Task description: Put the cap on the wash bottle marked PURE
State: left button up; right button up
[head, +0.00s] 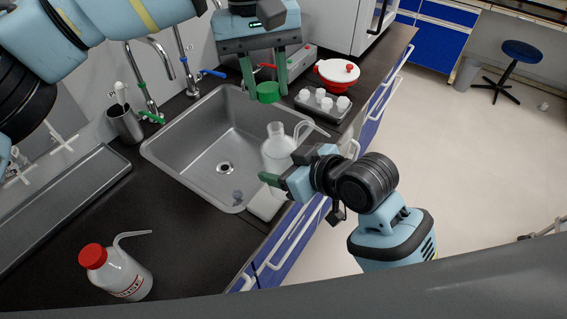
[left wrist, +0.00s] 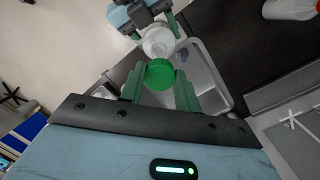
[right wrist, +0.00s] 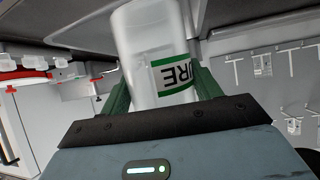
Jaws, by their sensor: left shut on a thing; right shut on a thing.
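The wash bottle (head: 277,153) is white and translucent with an open neck and a bent spout. It is held over the front right edge of the sink. In the right wrist view the bottle (right wrist: 150,50) shows a green-banded label ending in "URE". My right gripper (head: 278,184) is shut on its lower body. The green cap (head: 268,92) is between the fingertips of my left gripper (head: 264,82), above the bottle and apart from it. In the left wrist view the green cap (left wrist: 160,74) lies just short of the bottle's white top (left wrist: 158,42).
A steel sink (head: 165,150) with taps lies below. A red-capped wash bottle (head: 118,273) stands on the counter at the lower left. A tray with several white-capped vials (head: 322,99) and a red-and-white round container (head: 337,73) are at the back right.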

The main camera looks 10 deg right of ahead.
aim_at(275, 127)
dwell(0.4)
pick_arm(q)
jog(key=shift+s+d+f, duration=0.1)
jog(key=shift+s+f, duration=0.05)
jog(key=shift+f, duration=0.8)
jog(key=shift+s+d+f, duration=0.1)
jog(key=shift+f, duration=0.85)
jog(key=shift+s+d+f, duration=0.1)
jog(key=shift+s+f, duration=0.05)
jog(key=shift+f, duration=0.7)
jog(key=shift+d+f, duration=0.1)
jog(key=shift+f, duration=0.45)
